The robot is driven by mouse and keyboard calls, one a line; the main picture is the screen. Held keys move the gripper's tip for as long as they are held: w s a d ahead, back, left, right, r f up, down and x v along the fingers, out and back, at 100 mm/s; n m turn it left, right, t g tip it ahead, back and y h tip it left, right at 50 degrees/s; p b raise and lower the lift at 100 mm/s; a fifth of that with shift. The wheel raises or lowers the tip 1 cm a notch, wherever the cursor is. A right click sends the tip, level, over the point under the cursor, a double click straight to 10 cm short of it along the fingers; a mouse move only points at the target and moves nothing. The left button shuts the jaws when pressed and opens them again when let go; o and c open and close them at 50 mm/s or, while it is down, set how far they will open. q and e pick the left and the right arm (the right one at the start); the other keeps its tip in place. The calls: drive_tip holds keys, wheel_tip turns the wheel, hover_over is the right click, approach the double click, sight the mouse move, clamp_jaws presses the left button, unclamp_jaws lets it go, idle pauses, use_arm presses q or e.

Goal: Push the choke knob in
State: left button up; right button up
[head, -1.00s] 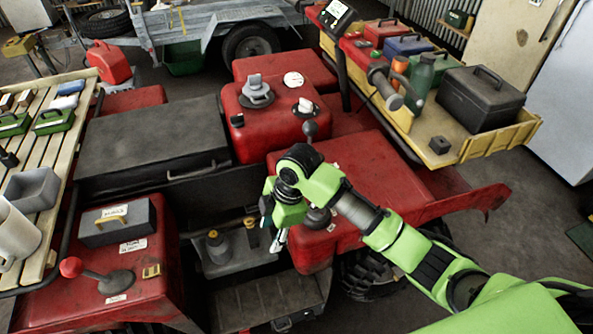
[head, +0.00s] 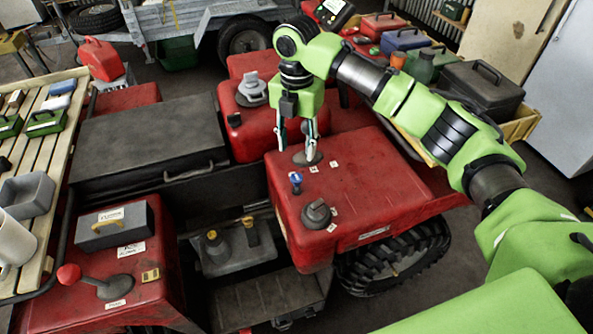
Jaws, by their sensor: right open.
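A red quad body panel (head: 375,190) fills the middle of the head view. On it stand a small blue-topped knob (head: 295,181) and a grey round dial or cap (head: 316,212), with small white labels nearby. I cannot read which control is the choke knob. My right gripper (head: 297,150) points down over the panel's far left part, behind the blue-topped knob. Its two fingers are apart with nothing clearly held. A dark round base (head: 308,158) lies beneath the right finger and is partly hidden. My left gripper is out of view.
A red tank (head: 249,125) with a grey cap stands behind the gripper. A black toolbox (head: 482,92) sits on the right rack. A slatted rack (head: 58,180) borders the left.

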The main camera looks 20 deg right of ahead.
sight(297, 177)
wheel_tip(297, 177, down, 10)
drive_tip(key=shift+f+p, duration=0.15)
drive_tip(key=shift+p, duration=0.7)
clamp_jaws()
